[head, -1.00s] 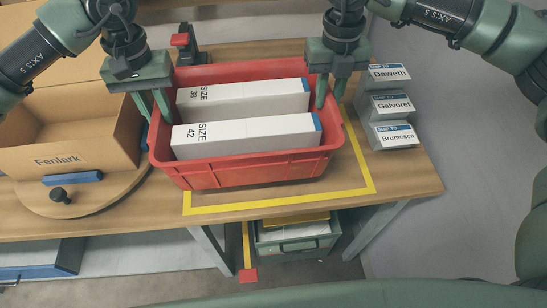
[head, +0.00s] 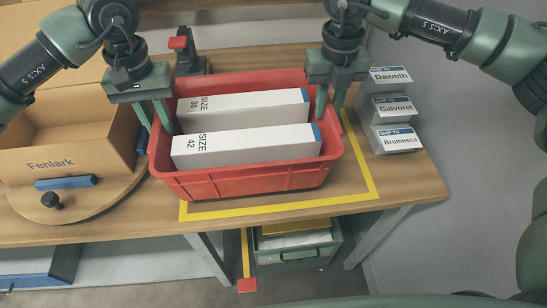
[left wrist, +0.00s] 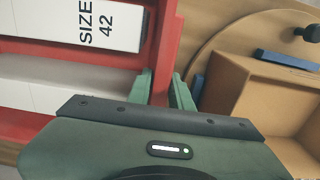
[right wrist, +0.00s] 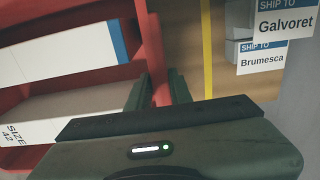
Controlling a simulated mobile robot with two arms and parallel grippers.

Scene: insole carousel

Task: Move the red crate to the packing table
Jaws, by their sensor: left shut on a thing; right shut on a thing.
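The red crate (head: 250,181) sits on or just above the wooden packing table (head: 415,178), within the yellow taped outline (head: 300,208). I cannot tell whether its base touches the table. It holds two white boxes, marked size 38 (head: 245,108) and size 42 (head: 248,146). My left gripper (head: 160,118) is shut on the crate's left wall, which also shows in the left wrist view (left wrist: 166,50). My right gripper (head: 330,103) is shut on the crate's right wall, which also shows in the right wrist view (right wrist: 154,55). The fingers straddle the rim on both sides.
An open cardboard box marked Fenlark (head: 62,162) stands on a round wooden turntable (head: 95,205) at the left. Label holders for Daweth, Galvoret and Brumesca (head: 395,138) stand close to the crate's right. A green drawer (head: 300,252) hangs below the table.

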